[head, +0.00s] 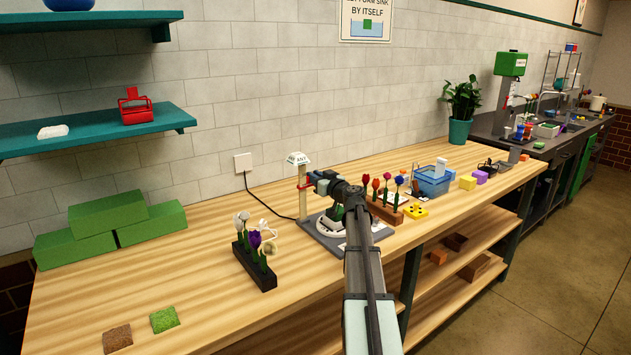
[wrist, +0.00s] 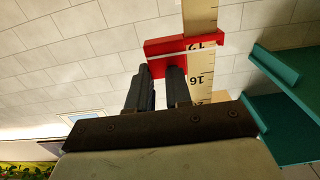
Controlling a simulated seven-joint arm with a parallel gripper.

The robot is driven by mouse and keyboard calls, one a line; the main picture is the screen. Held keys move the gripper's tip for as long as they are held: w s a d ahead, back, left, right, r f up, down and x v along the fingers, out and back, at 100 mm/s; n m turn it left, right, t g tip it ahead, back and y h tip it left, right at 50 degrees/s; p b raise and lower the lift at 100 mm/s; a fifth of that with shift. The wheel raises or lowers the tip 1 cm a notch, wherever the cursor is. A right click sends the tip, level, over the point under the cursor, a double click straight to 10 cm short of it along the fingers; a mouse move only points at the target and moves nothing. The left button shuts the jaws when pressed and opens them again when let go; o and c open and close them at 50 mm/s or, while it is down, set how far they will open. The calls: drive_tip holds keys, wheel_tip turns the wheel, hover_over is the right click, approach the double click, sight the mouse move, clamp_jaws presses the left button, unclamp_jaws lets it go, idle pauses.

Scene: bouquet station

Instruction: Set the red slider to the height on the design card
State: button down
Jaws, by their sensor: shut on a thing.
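The red slider (wrist: 160,48) sits around a wooden scale post (wrist: 200,65) in the wrist view. The number 12 shows at the slider's edge, with 16 printed on the post beyond it. My gripper (wrist: 160,78) is shut on the red slider's tab, one dark finger on each side. In the head view, the post (head: 303,201) stands upright on a grey base (head: 325,240), and the red slider (head: 304,184) is on its upper part. A small white sign (head: 298,158) tops the post. I cannot make out a design card.
A dark block with white and purple flowers (head: 254,265) stands left of the base. A wooden block with red flowers (head: 380,207), a yellow piece (head: 416,211) and a blue bin (head: 433,182) stand to the right. The table's left front is mostly clear.

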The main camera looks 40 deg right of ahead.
wheel_tip(320, 180, up, 8)
drive_tip(key=shift+f, duration=0.25)
drive_tip(key=c, duration=1.4)
unclamp_jaws()
drive_tip(key=shift+r, duration=0.15)
drive_tip(key=shift+o, duration=0.4)
drive_tip(key=shift+f, duration=0.25)
